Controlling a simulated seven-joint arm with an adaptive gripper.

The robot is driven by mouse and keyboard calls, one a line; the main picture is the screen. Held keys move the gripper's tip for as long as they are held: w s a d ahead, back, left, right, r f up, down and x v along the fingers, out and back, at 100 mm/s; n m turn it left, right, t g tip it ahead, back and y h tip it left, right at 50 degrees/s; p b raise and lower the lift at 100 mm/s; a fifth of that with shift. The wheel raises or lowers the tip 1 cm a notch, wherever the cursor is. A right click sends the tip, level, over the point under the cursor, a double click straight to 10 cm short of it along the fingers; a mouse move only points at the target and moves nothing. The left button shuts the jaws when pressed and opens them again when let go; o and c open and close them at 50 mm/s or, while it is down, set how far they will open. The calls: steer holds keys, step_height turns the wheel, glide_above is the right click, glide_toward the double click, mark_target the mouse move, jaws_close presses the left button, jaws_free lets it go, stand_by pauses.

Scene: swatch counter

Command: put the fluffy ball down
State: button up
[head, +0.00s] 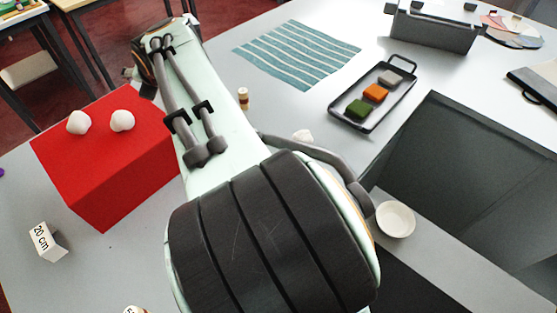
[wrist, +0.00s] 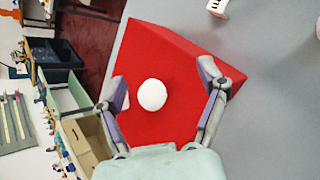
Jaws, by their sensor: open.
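Two small white ball-like things rest on top of the red block (head: 120,175) in the head view: one lumpy one to the left (head: 78,122) and one to the right (head: 122,121). I cannot tell by texture which is the fluffy ball. In the wrist view a round white ball (wrist: 152,94) sits on the red top between the fingers. A second white thing is partly hidden behind the left finger. My gripper (wrist: 162,80) is open, with its fingers apart on either side of the round ball; neither finger clearly touches it.
A white "20 cm" block (head: 46,241) stands left. A striped cloth (head: 298,54), a black tray (head: 372,122) with coloured pieces, and a small white bowl (head: 396,219) are to the right. A grey bin (head: 430,36) stands at the back.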

steer(key=s+d+f+m+g+h, duration=0.1)
steer(key=s+d+f+m+g, duration=0.1)
steer(key=s+d+m, duration=0.6)
steer(key=s+d+f+m+g+h, duration=0.1)
steer(key=s+d+f+m+g, duration=0.15)
steer(key=d+m, duration=0.8)
steer(key=s+d+f+m+g+h, duration=0.1)
steer(key=s+d+f+m, duration=0.1)
steer(key=s, duration=0.4)
steer(key=s+d+f+m+g+h, duration=0.1)
steer(key=s+d+f+m, duration=0.1)
steer(key=s+d+m, duration=0.2)
steer(key=s+d+f+m+g, duration=0.1)
steer(key=s+d+f+m, duration=0.1)
steer(key=s+m, duration=0.6)
steer(key=shift+s+d+h, duration=0.4)
steer(key=shift+s+d, duration=0.35)
steer(key=shift+s, duration=0.05)
steer(key=shift+m+g, duration=0.25)
steer(key=shift+o, duration=0.6)
